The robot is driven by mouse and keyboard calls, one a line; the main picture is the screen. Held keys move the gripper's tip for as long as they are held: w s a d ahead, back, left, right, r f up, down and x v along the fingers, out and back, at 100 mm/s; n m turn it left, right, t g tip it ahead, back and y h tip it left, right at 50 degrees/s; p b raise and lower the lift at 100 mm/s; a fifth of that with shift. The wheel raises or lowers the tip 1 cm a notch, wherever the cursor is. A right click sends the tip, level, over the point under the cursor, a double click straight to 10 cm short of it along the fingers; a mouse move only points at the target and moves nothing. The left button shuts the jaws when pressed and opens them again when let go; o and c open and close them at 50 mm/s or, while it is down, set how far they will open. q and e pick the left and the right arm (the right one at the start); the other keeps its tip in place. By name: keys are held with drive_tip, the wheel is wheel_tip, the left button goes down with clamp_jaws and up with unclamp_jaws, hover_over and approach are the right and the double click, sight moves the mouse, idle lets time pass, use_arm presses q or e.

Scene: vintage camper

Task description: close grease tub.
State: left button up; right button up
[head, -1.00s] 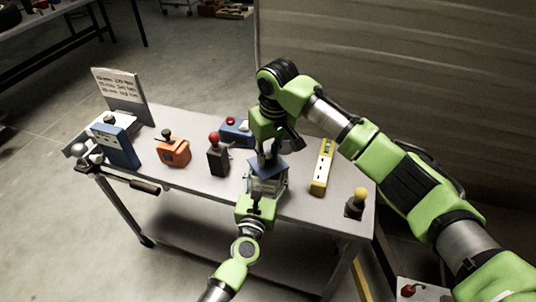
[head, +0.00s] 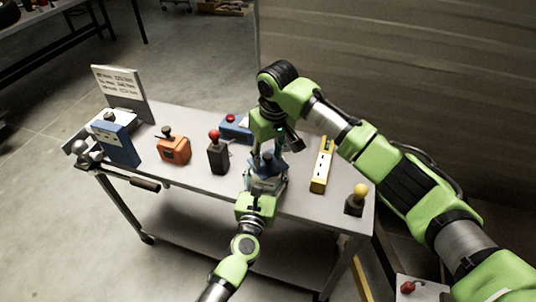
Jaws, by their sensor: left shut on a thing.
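The grease tub (head: 266,184) is a pale, clear-looking container near the front middle of the grey table. Its blue lid (head: 269,165) shows at its top, turned a little; I cannot tell whether it is fully seated. My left gripper (head: 259,190) comes from the front and is shut on the tub's near side. My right gripper (head: 267,151) points down from above at the lid. Its fingertips are small and dark against the lid, so I cannot tell whether they grip it.
On the table (head: 196,180) stand a yellow level (head: 322,166), a yellow-knobbed block (head: 356,199), a red-knobbed black block (head: 217,153), an orange box (head: 173,147), a blue box (head: 236,129) and a taller blue box (head: 122,143).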

wheel_tip(320, 180, up, 12)
drive_tip(key=s, duration=0.1)
drive_tip(key=shift+s+d, duration=0.25)
drive_tip(key=shift+d, duration=0.2)
use_arm(q)
drive_tip(key=o, duration=1.7)
drive_tip(key=shift+c, duration=0.2)
drive_tip(key=v, duration=1.2)
use_arm(e)
drive_tip(key=shift+f, duration=0.1)
